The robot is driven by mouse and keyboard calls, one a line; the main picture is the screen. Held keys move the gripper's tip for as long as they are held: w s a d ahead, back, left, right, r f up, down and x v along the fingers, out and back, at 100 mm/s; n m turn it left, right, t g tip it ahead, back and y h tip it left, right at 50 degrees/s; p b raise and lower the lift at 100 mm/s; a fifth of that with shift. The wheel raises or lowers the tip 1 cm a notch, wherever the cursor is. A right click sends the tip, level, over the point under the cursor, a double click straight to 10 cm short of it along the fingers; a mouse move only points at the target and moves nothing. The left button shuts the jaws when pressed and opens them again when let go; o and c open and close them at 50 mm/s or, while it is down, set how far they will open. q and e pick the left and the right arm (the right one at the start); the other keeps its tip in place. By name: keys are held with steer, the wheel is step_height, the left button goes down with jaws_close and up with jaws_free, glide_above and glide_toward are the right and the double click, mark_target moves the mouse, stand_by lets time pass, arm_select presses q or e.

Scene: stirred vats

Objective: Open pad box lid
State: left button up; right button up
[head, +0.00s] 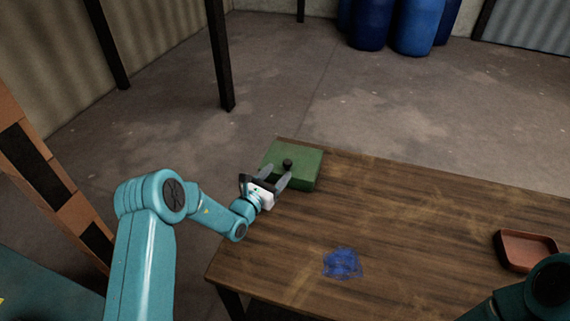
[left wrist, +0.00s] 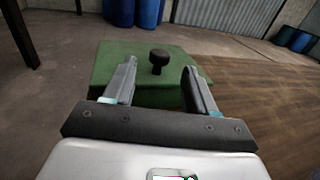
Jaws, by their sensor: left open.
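The green pad box (head: 306,167) stands at the far left corner of the wooden table. Its lid (left wrist: 108,56) is on, with a dark round knob (head: 287,163) on top. The knob (left wrist: 159,59) also shows in the left wrist view, beyond and between the fingertips. My left gripper (head: 275,175) is open at the near side of the box, its fingers pointing at the knob. In the left wrist view the open jaws (left wrist: 158,75) have nothing between them. My right gripper is out of view; only part of that arm shows at the lower right.
The wooden table (head: 400,220) has a blue stain or cloth (head: 342,264) near its front. A reddish tray (head: 527,250) lies at the right. Blue barrels (head: 415,25) stand on the floor behind. A dark post (head: 219,60) rises beyond the table. The table's middle is clear.

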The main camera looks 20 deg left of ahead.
mark_target(285, 166)
arm_select(q)
steer(key=x, duration=0.4)
steer(key=shift+w+f, duration=0.2)
steer(key=shift+w+d+r, duration=0.15)
steer(key=shift+w, duration=0.1)
steer(key=shift+w, duration=0.1)
steer(key=shift+c, duration=0.3)
